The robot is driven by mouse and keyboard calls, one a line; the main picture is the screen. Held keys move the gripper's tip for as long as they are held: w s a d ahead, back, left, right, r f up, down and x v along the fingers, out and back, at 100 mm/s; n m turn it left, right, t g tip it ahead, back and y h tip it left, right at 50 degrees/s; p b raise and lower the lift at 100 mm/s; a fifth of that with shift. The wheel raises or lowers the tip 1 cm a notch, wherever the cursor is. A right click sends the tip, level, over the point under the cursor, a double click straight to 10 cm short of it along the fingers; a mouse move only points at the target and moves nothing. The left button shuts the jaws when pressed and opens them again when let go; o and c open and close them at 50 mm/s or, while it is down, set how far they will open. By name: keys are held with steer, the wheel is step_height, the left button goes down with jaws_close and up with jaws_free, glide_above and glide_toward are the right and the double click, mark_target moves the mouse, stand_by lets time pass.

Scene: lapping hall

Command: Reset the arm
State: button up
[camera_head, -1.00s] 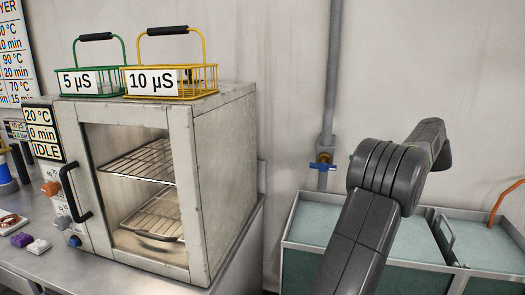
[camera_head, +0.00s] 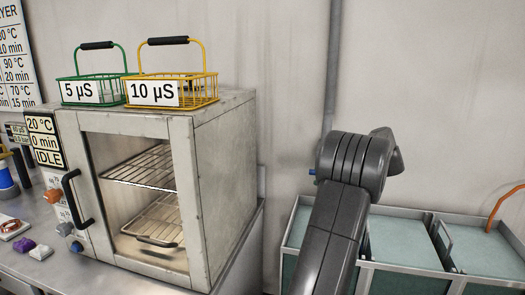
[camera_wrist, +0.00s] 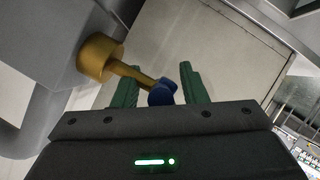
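My gripper (camera_wrist: 159,72) shows in the wrist view, with two green fingers standing apart. A brass fitting (camera_wrist: 100,58) with a stem and a rounded blue end (camera_wrist: 162,93) appears around the gap between the fingers. I cannot tell whether it touches them or lies beyond them. My dark grey arm (camera_head: 335,225) rises at the right of the head view, bent at a thick ribbed joint. The gripper itself is hidden in the head view.
A drying oven (camera_head: 225,150) stands on the steel bench at left, with a green basket (camera_head: 92,90) and a yellow basket (camera_head: 172,92) on top. Teal-lidded bins (camera_head: 400,240) stand at right. A grey pipe (camera_head: 333,70) runs down the wall behind my arm.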

steer(key=shift+r+n+g+h+p, duration=0.2)
steer(key=shift+g+h+p, duration=0.25)
steer(key=shift+h+p, duration=1.25)
steer(key=shift+r+n+g+h+p, duration=0.2)
steer(key=shift+g+h+p, duration=0.4)
steer(key=shift+p, duration=1.95)
steer(key=g+h+p, duration=0.1)
steer(key=h+p, duration=0.3)
steer(key=p, duration=0.1)
steer(key=shift+d+n, duration=0.1)
steer(key=shift+n, duration=0.2)
steer(key=shift+f+g+h+p, duration=0.15)
steer(key=shift+g+h+p, duration=0.2)
steer(key=shift+h+p, duration=0.6)
steer(key=shift+f+h+b, duration=0.1)
steer(key=shift+h+b, duration=0.6)
steer(key=shift+h, duration=0.25)
steer(key=shift+n+g+h+b, duration=0.3)
steer(key=shift+g+h+b, duration=0.1)
steer(key=shift+h+b, duration=1.05)
steer(key=shift+h, duration=0.15)
steer(key=shift+d+r, duration=0.1)
steer(key=shift+r, duration=0.15)
steer(key=shift+s, duration=0.1)
